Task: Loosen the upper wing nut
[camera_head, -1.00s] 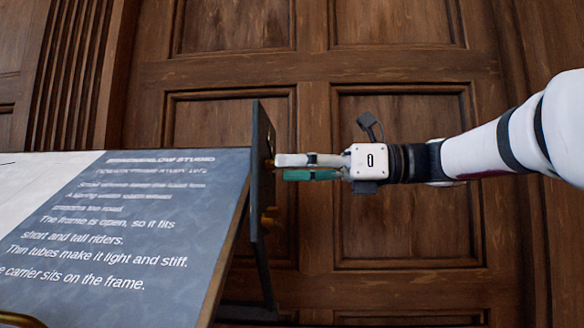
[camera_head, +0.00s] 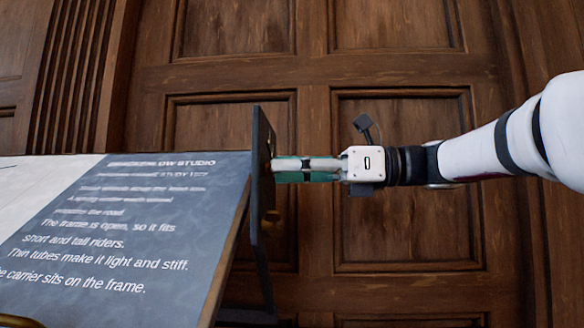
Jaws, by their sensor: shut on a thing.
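The drafting board (camera_head: 120,240) is tilted at the left, with a dark upright side plate (camera_head: 262,185) along its right edge. My gripper (camera_head: 277,170) reaches in from the right and touches the plate's outer face near its upper part. Its pale and green fingers are closed on the upper wing nut, which they hide almost wholly.
A dark wood panelled wall (camera_head: 400,60) fills the background. A brass part (camera_head: 18,321) shows at the board's lower left edge. The space below my arm, right of the plate, is free.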

